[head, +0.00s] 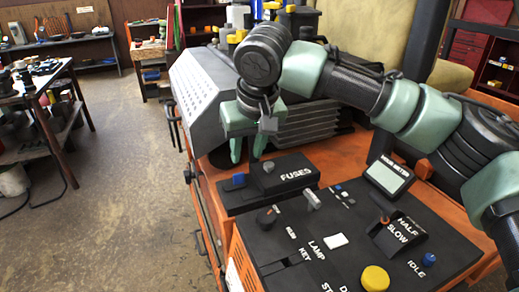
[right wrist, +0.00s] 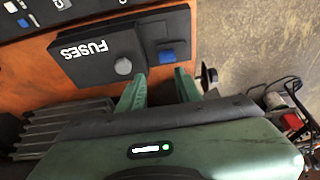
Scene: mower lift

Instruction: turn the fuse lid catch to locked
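The black fuse lid (head: 294,183), lettered FUSES, lies closed on the orange machine body; it also shows in the right wrist view (right wrist: 85,70). A round grey knob, seemingly the catch (head: 269,166), sits on it; the knob is plain in the right wrist view (right wrist: 123,66). I cannot read its turn position. A blue piece (head: 238,179) is beside the lid; it shows in the right wrist view too (right wrist: 166,57). My right gripper (head: 246,157) is open and empty, fingers apart, behind the knob and blue piece; its fingertips show in the right wrist view (right wrist: 160,80). My left gripper is out of view.
The black control panel (head: 300,245) in front carries a key switch (head: 267,216), a lamp switch (head: 311,199), a throttle lever (head: 382,208), a yellow button (head: 375,279) and an hour meter (head: 388,177). A grey vented cover (head: 200,92) stands behind. Open floor lies left.

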